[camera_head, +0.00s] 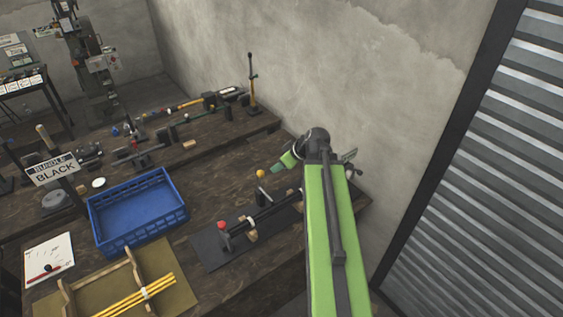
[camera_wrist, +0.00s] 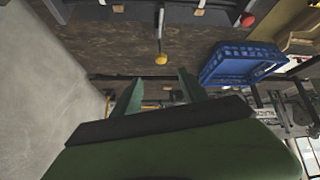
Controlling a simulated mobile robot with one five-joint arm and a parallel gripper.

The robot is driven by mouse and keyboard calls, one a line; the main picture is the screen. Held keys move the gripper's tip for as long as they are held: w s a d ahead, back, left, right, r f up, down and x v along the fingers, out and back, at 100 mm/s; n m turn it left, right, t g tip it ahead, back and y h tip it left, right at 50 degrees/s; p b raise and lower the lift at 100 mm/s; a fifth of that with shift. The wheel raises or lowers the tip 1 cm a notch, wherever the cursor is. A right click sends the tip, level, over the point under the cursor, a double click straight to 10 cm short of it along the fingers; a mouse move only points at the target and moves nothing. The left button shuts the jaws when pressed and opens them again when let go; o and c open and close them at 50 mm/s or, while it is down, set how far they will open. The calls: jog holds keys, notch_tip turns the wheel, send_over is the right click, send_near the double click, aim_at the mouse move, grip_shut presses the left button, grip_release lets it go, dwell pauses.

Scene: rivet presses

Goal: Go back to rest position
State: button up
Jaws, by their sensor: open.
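My gripper (camera_head: 284,164) shows in the head view beyond the end of my raised green arm, partly hidden by the dark joint. It is above the back right part of the workbench (camera_head: 215,205), close to the wall. In the wrist view its two green fingers (camera_wrist: 160,90) stand apart with nothing between them. A yellow ball-shaped knob (camera_head: 261,173) is just left of the gripper in the head view. The knob also shows beyond the fingers in the wrist view (camera_wrist: 161,59), clear of them.
A dark press fixture with a red knob (camera_head: 221,226) lies under the gripper side of the bench. An empty blue crate (camera_head: 181,213) is to its left. Yellow rods (camera_head: 128,298) lie in a wooden cradle in front. The concrete wall (camera_head: 350,75) and corrugated shutter (camera_head: 500,160) bound the right.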

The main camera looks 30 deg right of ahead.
jog(key=shift+a, duration=0.15)
jog(key=a+f+n+g+b, duration=0.1)
jog(key=a+f+b, duration=0.2)
jog(key=a, duration=0.5)
jog(key=w+a+f+n+g+y+b, duration=0.1)
jog(key=a+f+b, duration=0.2)
jog(key=a, duration=0.6)
jog(key=w+a+f+n+g+b, duration=0.1)
jog(key=a+f+b, duration=0.3)
jog(key=a+f, duration=0.2)
jog(key=shift+w+a+f+n+y, duration=0.15)
jog(key=shift+a+f+n, duration=0.05)
jog(key=shift+a, duration=0.45)
jog(key=shift+w+a+f+n+y, duration=0.1)
jog(key=shift+a+f+n+y, duration=0.1)
jog(key=shift+a, duration=0.45)
jog(key=s+a+f+m+g+h+b, duration=0.1)
jog(key=s+a+f+m+g+b, duration=0.15)
jog(key=s+a+f, duration=0.2)
jog(key=s+d+m, duration=0.1)
jog(key=s+d+m+g+h, duration=0.1)
jog(key=s+m, duration=0.1)
jog(key=s+d+m+g+h, duration=0.1)
jog(key=m, duration=0.1)
jog(key=shift+s+r+p, duration=0.1)
jog(key=shift+s+p, duration=0.2)
jog(key=shift+s, duration=0.1)
jog(key=shift+c, duration=0.2)
